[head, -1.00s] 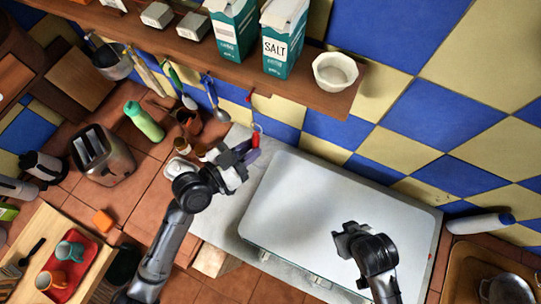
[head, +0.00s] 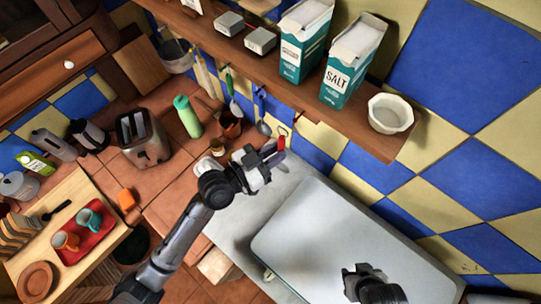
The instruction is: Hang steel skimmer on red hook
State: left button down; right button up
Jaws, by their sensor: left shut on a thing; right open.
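My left gripper (head: 270,156) is shut on a utensil, apparently the steel skimmer (head: 282,141). A red part of its handle and a thin loop at the top stand up beyond the fingers; its head is hidden. A small red hook (head: 296,115) seems to show under the shelf edge, just above and right of the loop. The loop and hook look apart, but the depth between them is hard to tell. My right gripper (head: 362,270) is open and empty over the pale metal surface at lower right.
Utensils, including a ladle (head: 263,127), hang left of the red hook. The wooden shelf (head: 250,62) above carries salt boxes (head: 352,75) and a white bowl (head: 390,114). The metal surface (head: 340,235) is clear.

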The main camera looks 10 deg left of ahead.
pick_arm(q)
jog(key=w+d+f+b, duration=0.1)
jog(key=w+d+b, duration=0.1)
jog(key=w, duration=0.3)
jog(key=shift+w+d, duration=0.15)
jog(key=shift+d, duration=0.65)
jog(key=shift+w+f, duration=0.1)
jog(key=shift+f, duration=0.05)
dwell(0.6)
jog(key=c, duration=1)
grip_release()
